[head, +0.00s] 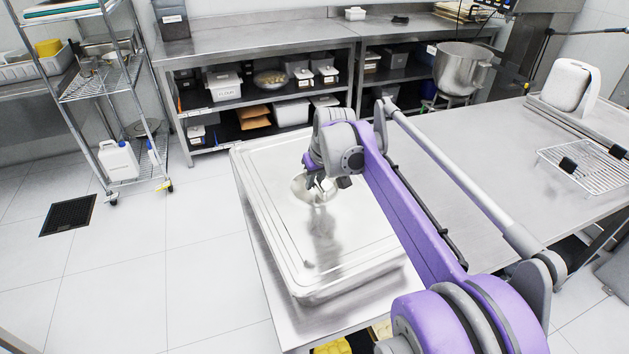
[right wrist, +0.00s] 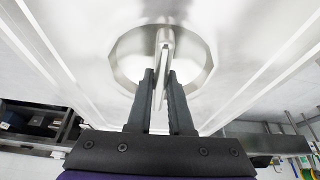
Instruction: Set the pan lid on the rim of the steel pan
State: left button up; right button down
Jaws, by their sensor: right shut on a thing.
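The pan lid (head: 350,235) is a broad, shiny rectangular steel plate with a round recess and a handle in its middle. My right gripper (head: 317,186) is over that recess. In the right wrist view the fingers (right wrist: 160,80) are shut on the upright lid handle (right wrist: 165,45). The steel pan (head: 345,289) is on the steel table under the lid, with its side wall showing at the front. The lid lies over the pan and looks roughly lined up with it. I cannot tell whether the lid touches the rim all round. My left gripper is not in view.
A wire cooling rack (head: 590,168) and a white rounded appliance (head: 567,85) stand on the table's right side. A mixing bowl (head: 463,68) is at the back right. Shelves with bins (head: 223,86) line the back wall. A wire trolley (head: 95,82) stands at left.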

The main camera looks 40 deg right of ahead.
dwell(0.4)
jog(key=c, duration=0.7)
grip_release()
jog(key=shift+c, duration=0.2)
jog(key=p+v, duration=0.1)
jog(key=v, duration=0.9)
jog(key=shift+s+r, duration=0.2)
jog(key=shift+r, duration=0.2)
